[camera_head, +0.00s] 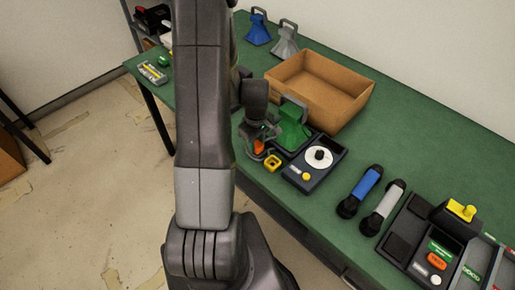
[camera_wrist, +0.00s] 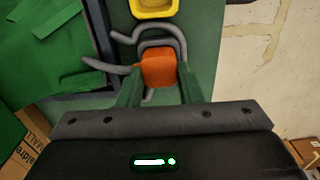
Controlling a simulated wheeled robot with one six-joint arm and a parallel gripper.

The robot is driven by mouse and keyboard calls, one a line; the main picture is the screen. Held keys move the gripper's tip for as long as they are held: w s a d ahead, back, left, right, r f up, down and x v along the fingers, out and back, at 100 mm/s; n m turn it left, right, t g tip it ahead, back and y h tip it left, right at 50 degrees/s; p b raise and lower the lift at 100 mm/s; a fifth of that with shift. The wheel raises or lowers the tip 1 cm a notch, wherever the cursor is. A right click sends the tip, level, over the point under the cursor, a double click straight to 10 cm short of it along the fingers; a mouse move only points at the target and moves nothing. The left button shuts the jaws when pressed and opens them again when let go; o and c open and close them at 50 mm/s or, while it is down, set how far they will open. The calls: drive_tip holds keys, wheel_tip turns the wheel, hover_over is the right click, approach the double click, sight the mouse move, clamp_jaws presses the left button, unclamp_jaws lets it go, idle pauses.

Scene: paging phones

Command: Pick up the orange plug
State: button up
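The orange plug (camera_wrist: 158,68) is a small orange block with grey curved parts around it in the wrist view. It also shows in the head view (camera_head: 259,146), low at the table's near edge. My gripper (camera_wrist: 160,82) points down at it, with the plug between its two fingers. The fingertips are close to both sides of the plug; whether they press on it I cannot tell. My gripper (camera_head: 262,140) partly hides the plug in the head view.
A yellow square piece (camera_head: 272,163) lies beside the plug. A green handled thing (camera_head: 293,130) and a black device with a white disc (camera_head: 310,173) stand close to the right. Behind is an open cardboard box (camera_head: 345,112). Blue (camera_head: 365,184) and grey (camera_head: 388,201) cylinders lie farther right.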

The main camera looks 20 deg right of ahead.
drive_tip(key=shift+c, duration=1.1)
drive_tip(key=shift+r, duration=0.15)
